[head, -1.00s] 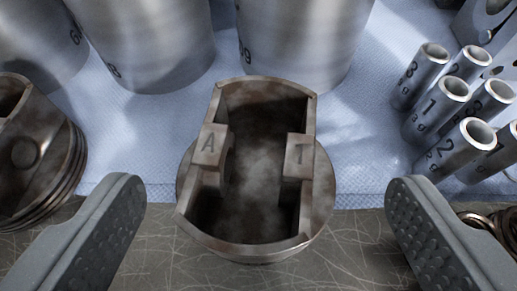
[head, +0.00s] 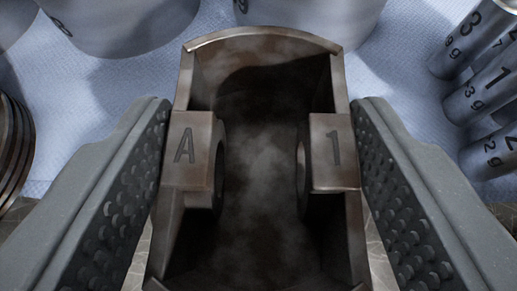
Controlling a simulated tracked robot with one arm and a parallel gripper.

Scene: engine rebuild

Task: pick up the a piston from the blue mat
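The brown, stained piston (head: 262,180) fills the middle of the head view, its open skirt facing me. Its two pin bosses are marked "A" and "1". My gripper (head: 261,105) has one studded finger on each side of the piston, and both inner faces appear to press on its sides at the bosses. The blue mat (head: 85,95) lies behind and around it. The piston's lower part is cut off by the frame, and I cannot tell whether it is clear of the surface.
Large metal cylinders (head: 310,22) stand behind the piston. Another ringed piston (head: 14,150) is partly visible at the left edge. Bare mat lies between these.

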